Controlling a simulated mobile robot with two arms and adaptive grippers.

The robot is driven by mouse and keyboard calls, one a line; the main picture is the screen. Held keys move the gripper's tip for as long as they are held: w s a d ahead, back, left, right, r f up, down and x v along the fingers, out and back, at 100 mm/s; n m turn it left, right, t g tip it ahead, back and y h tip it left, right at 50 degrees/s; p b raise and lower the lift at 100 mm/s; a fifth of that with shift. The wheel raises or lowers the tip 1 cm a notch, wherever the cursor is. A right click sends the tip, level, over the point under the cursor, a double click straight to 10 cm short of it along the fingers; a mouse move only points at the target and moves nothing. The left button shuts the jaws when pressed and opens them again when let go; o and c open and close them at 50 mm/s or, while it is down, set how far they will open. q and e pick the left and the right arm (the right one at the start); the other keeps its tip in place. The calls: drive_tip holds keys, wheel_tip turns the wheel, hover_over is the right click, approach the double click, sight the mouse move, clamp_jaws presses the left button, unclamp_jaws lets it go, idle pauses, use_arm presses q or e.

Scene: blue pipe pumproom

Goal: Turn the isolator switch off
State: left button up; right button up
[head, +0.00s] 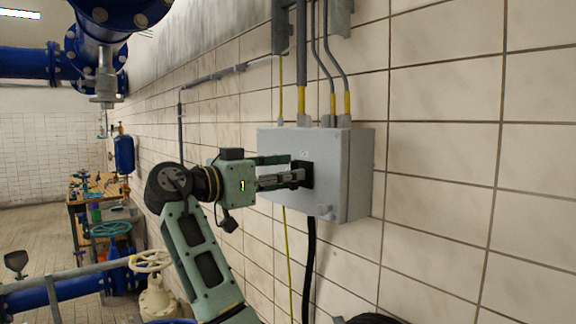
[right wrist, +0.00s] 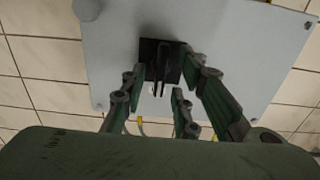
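The isolator switch is a grey box (head: 350,170) on the tiled wall. Its black switch plate and handle (head: 308,174) are partly hidden by my right gripper (head: 294,174) in the head view. In the right wrist view the grey box (right wrist: 235,50) fills the top. The black switch (right wrist: 161,62) has an upright handle bar in its middle. The fingers of my right gripper (right wrist: 166,76) are apart, one on each side of the handle, with gaps visible. Whether the tips touch the plate is unclear. My left gripper is not in view.
Cables and conduits (head: 301,60) enter the box from above. A black cable (head: 309,270) and a thin yellow-green wire hang below. A cream valve wheel (head: 150,261) and blue pipes (head: 65,292) stand at lower left. The wall right of the box is clear.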

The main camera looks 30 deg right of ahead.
drive_tip(key=shift+d, duration=0.2)
drive_tip(key=shift+w, duration=0.1)
drive_tip(key=shift+c, duration=0.7)
clamp_jaws()
